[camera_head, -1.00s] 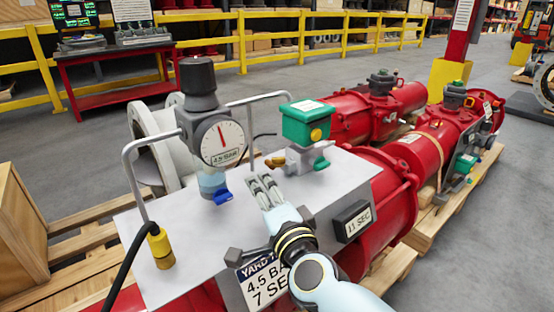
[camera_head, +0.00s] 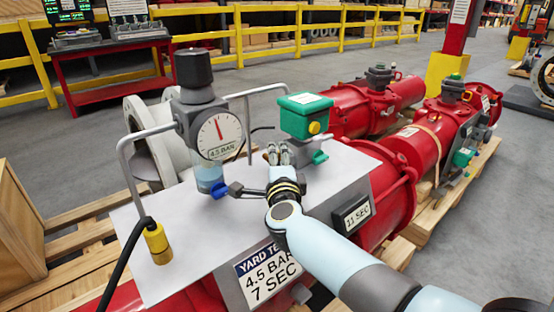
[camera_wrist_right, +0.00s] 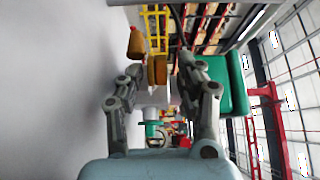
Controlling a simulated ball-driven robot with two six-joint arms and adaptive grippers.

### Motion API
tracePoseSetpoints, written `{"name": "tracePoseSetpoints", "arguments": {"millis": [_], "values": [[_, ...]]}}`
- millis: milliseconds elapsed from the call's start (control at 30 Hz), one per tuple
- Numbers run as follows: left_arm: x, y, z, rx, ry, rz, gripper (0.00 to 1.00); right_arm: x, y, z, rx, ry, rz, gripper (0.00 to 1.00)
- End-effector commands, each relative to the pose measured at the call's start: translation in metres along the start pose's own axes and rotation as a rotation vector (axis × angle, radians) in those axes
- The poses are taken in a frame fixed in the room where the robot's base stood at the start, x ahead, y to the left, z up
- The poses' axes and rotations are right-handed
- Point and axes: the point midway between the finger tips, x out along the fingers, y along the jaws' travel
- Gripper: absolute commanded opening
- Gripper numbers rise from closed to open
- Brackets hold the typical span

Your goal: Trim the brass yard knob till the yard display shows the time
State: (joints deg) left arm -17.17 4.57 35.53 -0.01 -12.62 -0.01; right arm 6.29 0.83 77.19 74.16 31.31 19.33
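My right gripper (camera_head: 279,150) is over the back of the grey panel, just left of the green-topped valve block (camera_head: 306,116). In the right wrist view its fingers (camera_wrist_right: 160,66) are apart, with a brass piece (camera_wrist_right: 158,70), likely the yard knob, between or just beyond the tips; contact cannot be told. In the head view my gripper hides the knob. A second brass-orange piece (camera_wrist_right: 137,42) shows further up. The small display (camera_head: 357,216) reads 11 SEC. The white sign (camera_head: 268,276) reads YARD TEST, 4.5 BAR, 7 SEC. My left gripper is not in view.
The round gauge (camera_head: 218,138), marked 4.5 BAR, stands left of my gripper on the regulator, above a blue part (camera_head: 220,189). Metal hoops (camera_head: 130,165) and a yellow cable plug (camera_head: 157,243) rise from the panel. Red actuator cylinders (camera_head: 400,165) lie behind and right.

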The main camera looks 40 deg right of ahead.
Motion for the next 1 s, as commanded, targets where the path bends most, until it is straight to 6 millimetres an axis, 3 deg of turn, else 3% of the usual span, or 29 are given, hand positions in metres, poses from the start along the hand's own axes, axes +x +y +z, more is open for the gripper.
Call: {"name": "tracePoseSetpoints", "arguments": {"millis": [300, 600, 1000], "values": [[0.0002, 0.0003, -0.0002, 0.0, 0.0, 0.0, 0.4, 0.0029, -0.0003, -0.0001, 0.0, -0.001, 0.0, 0.35], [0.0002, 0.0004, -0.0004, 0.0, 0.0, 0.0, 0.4, 0.003, -0.001, 0.0, 0.0, -0.001, -0.001, 0.0], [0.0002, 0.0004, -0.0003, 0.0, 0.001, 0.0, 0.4, 0.0046, -0.0036, -0.0017, -0.001, -0.051, -0.009, 0.0]]}}
